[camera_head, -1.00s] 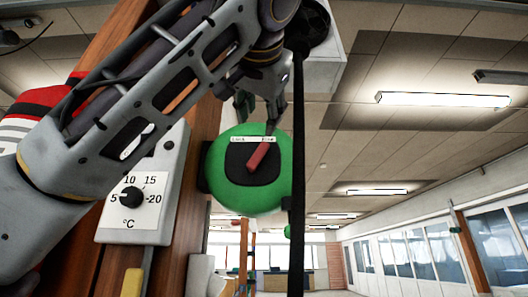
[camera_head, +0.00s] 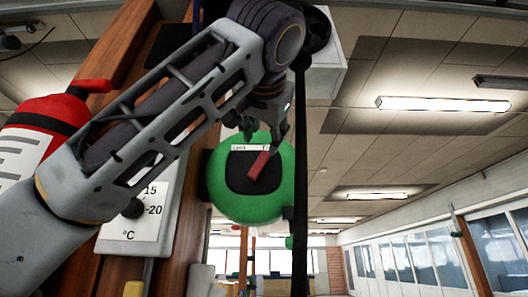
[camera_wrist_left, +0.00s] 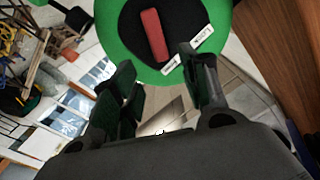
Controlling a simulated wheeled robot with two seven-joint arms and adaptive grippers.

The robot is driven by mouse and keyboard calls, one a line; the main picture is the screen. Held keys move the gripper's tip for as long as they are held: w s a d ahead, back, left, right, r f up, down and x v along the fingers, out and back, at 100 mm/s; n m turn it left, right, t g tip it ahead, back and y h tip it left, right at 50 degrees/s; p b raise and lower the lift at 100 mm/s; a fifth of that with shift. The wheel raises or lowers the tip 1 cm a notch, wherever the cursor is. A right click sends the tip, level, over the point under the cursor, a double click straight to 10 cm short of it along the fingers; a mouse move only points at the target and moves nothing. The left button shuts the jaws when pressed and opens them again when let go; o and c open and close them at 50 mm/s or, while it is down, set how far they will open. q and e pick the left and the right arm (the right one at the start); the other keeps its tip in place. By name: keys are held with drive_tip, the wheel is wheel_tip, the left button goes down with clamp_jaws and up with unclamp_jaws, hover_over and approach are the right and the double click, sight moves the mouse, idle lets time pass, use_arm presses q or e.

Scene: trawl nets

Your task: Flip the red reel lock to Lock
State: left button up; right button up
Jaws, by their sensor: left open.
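The red reel lock (camera_head: 258,166) is a short red lever on a black plate on the round green reel (camera_head: 250,207). It is tilted, its upper end leaning right, under a white label strip; "LOCK" seems to stand at the strip's left end. My left gripper (camera_head: 266,134) is at the reel's upper edge, above the lever, and partly covers the label's right end. In the left wrist view the red lever (camera_wrist_left: 154,34) lies ahead of the fingers, apart from them. The left gripper (camera_wrist_left: 163,90) is open with nothing between its fingers. My right gripper does not show.
A dark vertical strap or pole (camera_head: 300,170) runs close by the reel's right side. A white thermostat box (camera_head: 150,222) and a red extinguisher-like cylinder (camera_head: 42,135) are at left, partly behind my arm. Open room lies to the right.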

sight(264, 156)
use_arm(q)
drive_tip(key=w+p, duration=0.3)
drive_tip(key=w, duration=0.6)
drive_tip(key=shift+w, duration=0.4)
drive_tip(key=shift+c, duration=0.4)
clamp_jaws()
